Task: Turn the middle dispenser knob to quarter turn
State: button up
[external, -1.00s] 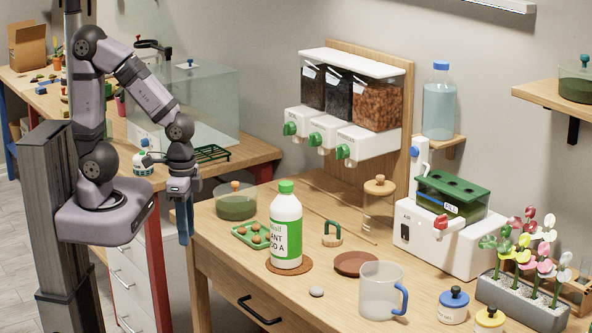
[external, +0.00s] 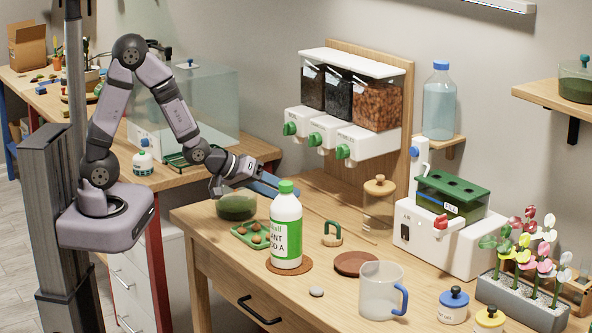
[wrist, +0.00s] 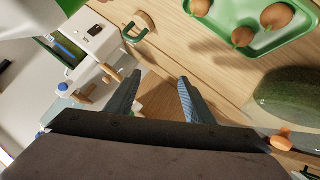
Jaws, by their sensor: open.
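The dispenser (external: 352,65) hangs on a wooden board at the wall, with three clear bins over white spouts. Each spout has a green knob; the middle knob (external: 315,139) sits between the left knob (external: 290,129) and the right knob (external: 342,152). My gripper (external: 266,186) is stretched over the bench behind the white bottle, below and to the left of the knobs and apart from them. In the wrist view my gripper (wrist: 158,92) is open, with nothing between its two blue fingers. The knobs are not clearly seen in the wrist view.
The white bottle (external: 287,232) with a green cap stands just in front of my gripper. A green tray (external: 246,234) of bulbs and a round green-filled jar (external: 236,207) lie below my arm. A corked jar (external: 379,205) stands under the dispenser's right side.

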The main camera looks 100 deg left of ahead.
jog(key=a+r+n+t+y, duration=0.2)
jog(key=a+r+n+y, duration=0.1)
jog(key=a, duration=0.3)
jog(key=n+t+y, duration=0.2)
jog(key=n+y, duration=0.1)
jog(key=n, duration=0.1)
send_near(313, 140)
jog(key=p+x, duration=0.2)
jog(key=x, duration=0.5)
jog(key=shift+a, duration=0.4)
jog(key=shift+f, duration=0.1)
jog(key=shift+c, duration=0.6)
jog(key=c, duration=0.9)
